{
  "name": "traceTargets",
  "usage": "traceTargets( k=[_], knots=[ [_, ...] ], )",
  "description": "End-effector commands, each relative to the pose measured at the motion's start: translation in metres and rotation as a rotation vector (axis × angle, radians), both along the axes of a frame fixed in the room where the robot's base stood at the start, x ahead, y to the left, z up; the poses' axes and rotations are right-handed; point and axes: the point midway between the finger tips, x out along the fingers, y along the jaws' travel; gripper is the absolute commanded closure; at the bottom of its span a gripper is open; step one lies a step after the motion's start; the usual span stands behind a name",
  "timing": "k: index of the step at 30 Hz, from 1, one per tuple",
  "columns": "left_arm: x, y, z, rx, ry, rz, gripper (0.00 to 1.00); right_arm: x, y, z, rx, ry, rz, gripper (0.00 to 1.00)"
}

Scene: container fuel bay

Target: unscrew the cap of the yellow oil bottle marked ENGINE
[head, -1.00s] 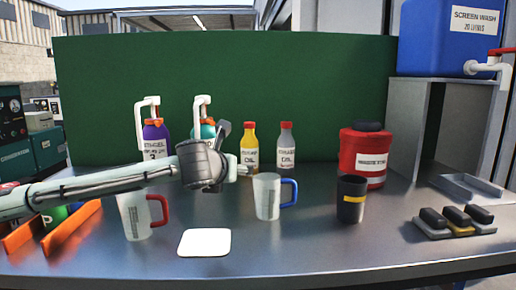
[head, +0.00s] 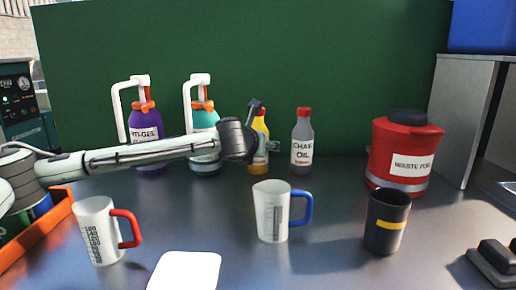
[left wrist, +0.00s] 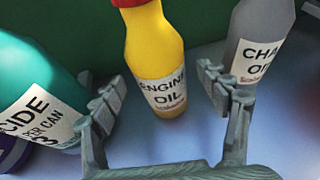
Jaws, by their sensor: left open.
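The yellow oil bottle (head: 261,126), with a red cap, stands upright at the back of the table in the head view, partly hidden by my left gripper (head: 268,147). In the left wrist view the yellow bottle (left wrist: 155,55) shows its ENGINE OIL label, and its red cap (left wrist: 130,2) is cut off by the top edge. My left gripper (left wrist: 160,105) is open, its fingers on either side of the bottle in that view. My right gripper is not in view.
A grey CHAIN OIL bottle (head: 302,145) stands close on the right. Teal (head: 204,122) and purple (head: 146,125) pump bottles stand left. In front are a blue-handled jug (head: 271,212), a red-handled jug (head: 98,232), a black cup (head: 386,222) and a white pad (head: 184,272). A red waste container (head: 400,155) stands right.

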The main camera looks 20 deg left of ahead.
Motion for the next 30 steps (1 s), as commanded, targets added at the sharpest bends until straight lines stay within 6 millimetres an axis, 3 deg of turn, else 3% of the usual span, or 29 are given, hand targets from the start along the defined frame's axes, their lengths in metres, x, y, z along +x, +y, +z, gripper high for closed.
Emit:
traceTargets(
  k=[5, 13, 27, 30],
  knots=[
    [0.02, 0.002, -0.008, 0.0, -0.001, 0.0, 0.25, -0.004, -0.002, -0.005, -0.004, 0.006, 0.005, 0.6],
    [0.023, 0.002, -0.009, 0.0, -0.001, -0.001, 0.25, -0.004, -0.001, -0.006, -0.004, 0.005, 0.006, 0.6],
    [0.023, 0.002, -0.009, 0.0, -0.001, -0.001, 0.83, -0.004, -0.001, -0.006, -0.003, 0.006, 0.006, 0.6],
    [0.023, 0.002, -0.008, 0.0, -0.002, -0.001, 0.84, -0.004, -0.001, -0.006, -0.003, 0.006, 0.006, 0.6]
  ],
)
